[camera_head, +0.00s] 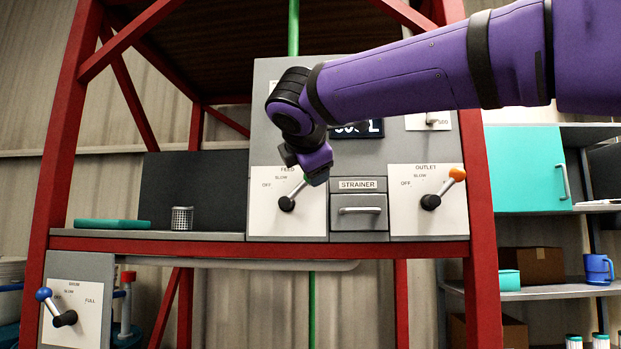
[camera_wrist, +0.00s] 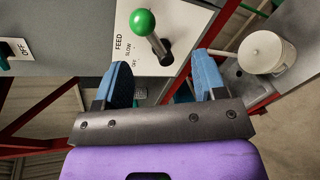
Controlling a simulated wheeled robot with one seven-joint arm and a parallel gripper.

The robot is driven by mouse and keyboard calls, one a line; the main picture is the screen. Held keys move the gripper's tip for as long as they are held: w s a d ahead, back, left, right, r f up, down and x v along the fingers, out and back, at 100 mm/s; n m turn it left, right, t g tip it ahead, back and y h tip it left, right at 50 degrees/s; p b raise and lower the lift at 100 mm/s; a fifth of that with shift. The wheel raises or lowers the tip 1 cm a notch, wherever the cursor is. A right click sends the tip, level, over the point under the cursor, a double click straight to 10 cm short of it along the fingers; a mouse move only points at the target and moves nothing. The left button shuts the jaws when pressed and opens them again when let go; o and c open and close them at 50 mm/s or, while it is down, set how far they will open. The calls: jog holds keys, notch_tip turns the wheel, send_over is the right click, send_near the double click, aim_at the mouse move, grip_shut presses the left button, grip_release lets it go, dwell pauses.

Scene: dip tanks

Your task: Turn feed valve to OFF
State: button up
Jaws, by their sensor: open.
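The feed valve (camera_head: 287,203) is a black hub with a lever on a white panel marked FEED, SLOW and OFF. Its lever points up and to the right, away from the OFF mark at the left. My gripper (camera_head: 314,177) is in front of the lever's upper end and hides its knob and part of the panel. In the wrist view, the green knob (camera_wrist: 143,22) and the black hub show just past my gripper (camera_wrist: 164,78). The blue fingers are spread with nothing held between them. I cannot tell whether a finger touches the lever.
The strainer drawer (camera_head: 360,211) and the outlet valve (camera_head: 431,202) with an orange knob are to the right. A mesh cup (camera_head: 181,218) and a teal tray (camera_head: 112,224) are on the left ledge. Red frame posts (camera_head: 480,200) flank the panels.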

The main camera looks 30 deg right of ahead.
aim_at(300, 189)
jog(key=shift+n+t, duration=0.3)
jog(key=x, duration=0.3)
jog(key=r+x, duration=0.1)
jog(key=x, duration=0.3)
jog(key=r+x, duration=0.1)
jog(key=x, duration=0.2)
jog(key=shift+w+f, duration=0.1)
jog(key=shift+w, duration=0.6)
grip_shut()
